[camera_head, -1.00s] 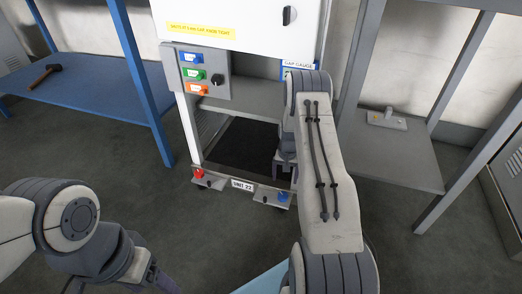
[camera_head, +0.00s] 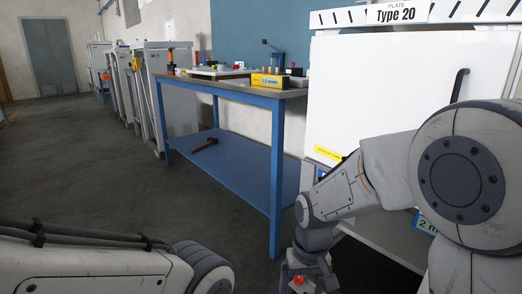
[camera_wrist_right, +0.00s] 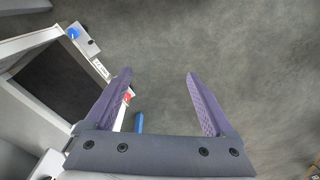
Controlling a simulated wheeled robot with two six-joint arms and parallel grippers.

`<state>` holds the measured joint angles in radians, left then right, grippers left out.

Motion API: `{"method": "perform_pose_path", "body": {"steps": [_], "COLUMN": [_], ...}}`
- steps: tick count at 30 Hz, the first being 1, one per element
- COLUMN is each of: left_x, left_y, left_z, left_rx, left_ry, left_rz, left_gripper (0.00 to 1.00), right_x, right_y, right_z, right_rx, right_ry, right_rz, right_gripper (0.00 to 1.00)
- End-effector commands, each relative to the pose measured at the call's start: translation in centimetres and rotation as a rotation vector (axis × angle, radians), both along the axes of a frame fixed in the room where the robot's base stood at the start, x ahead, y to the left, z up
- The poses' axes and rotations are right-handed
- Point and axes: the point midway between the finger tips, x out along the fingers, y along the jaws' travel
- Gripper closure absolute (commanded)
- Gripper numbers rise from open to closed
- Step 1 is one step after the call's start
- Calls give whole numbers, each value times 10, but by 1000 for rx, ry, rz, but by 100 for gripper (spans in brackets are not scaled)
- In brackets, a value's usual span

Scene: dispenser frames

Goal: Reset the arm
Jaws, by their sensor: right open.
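My right arm reaches across the right of the head view in front of a white dispenser frame (camera_head: 385,85) marked "Type 20". My right gripper (camera_wrist_right: 159,75) is open in the right wrist view, with nothing between its two purple fingers. Below it is grey floor. In that view the dispenser's lower frame (camera_wrist_right: 32,43) and dark bay (camera_wrist_right: 60,78) lie left of the fingers; a red knob (camera_wrist_right: 127,97) shows beside the left finger. My left arm crosses the lower left of the head view; its gripper is out of frame.
A blue workbench (camera_head: 277,180) stands left of the dispenser, with a yellow box (camera_head: 269,81) on top and a hammer (camera_head: 205,144) on its lower shelf. More cabinets (camera_head: 172,90) line the wall behind. Open floor (camera_head: 90,150) lies at left.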

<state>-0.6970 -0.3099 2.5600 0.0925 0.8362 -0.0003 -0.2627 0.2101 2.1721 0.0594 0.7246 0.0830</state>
Motion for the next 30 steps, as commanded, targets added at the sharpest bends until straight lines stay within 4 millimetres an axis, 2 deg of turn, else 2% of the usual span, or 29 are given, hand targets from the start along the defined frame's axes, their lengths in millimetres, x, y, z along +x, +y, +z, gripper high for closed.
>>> {"method": "perform_pose_path", "body": {"steps": [1, 3, 7, 14, 15, 23, 26, 30], "left_x": [0, 0, 0, 0, 0, 0, 0, 0], "left_y": [0, 0, 0, 0, 0, 0, 0, 0], "left_z": [13, 20, 30, 45, 55, 113, 141, 189], "left_rx": [0, 0, 0, 0, 1, 0, 0, 0], "left_ry": [0, 0, 0, 0, 1, 0, 0, 0], "left_rz": [0, 0, 0, 0, 0, 0, 0, 0], "left_gripper": [30, 30, 30, 30, 30, 30, 30, 30], "right_x": [-28, -61, -112, -184, -188, -184, -184, -184], "right_y": [17, 31, 43, 41, 41, 41, 41, 41], "right_z": [27, 44, 66, 88, 97, 155, 183, 231], "right_rx": [6, 12, 22, 36, 36, 35, 35, 36], "right_ry": [-9, -10, -12, -13, -13, -10, -10, -10], "right_rz": [82, 170, 304, 504, 516, 503, 502, 501], "right_gripper": [12, 12, 12, 12, 12, 12, 12, 12]}}
